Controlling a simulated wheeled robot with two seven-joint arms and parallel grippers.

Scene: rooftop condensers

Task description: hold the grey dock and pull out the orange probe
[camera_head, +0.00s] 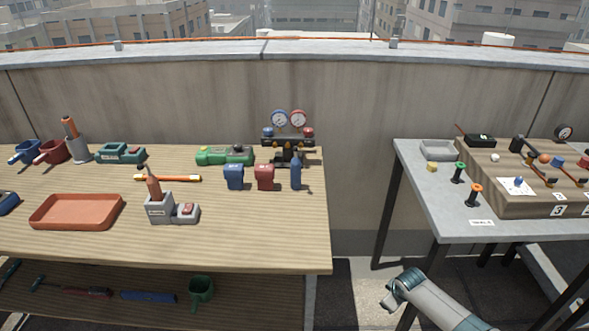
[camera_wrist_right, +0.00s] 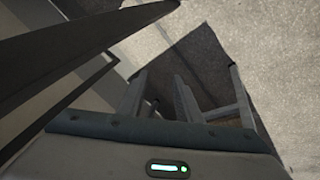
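The grey dock (camera_head: 158,213) stands on the wooden bench, with a lower part on its right side carrying a small red piece. The orange probe (camera_head: 153,187) stands in the dock, its tapered upper part pointing up; its lower end is hidden inside. My right gripper (camera_head: 387,297) is low in the gap between the bench and the grey table, well right of the dock. In the right wrist view its fingers (camera_wrist_right: 186,82) look apart, with nothing between them. My left gripper is in neither view.
An orange tray (camera_head: 75,212) lies left of the dock. Blue (camera_head: 233,177) and red (camera_head: 264,177) blocks and a blue bottle (camera_head: 296,172) stand to its right. An orange-yellow rod (camera_head: 168,178) lies behind it. The bench front near the dock is clear.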

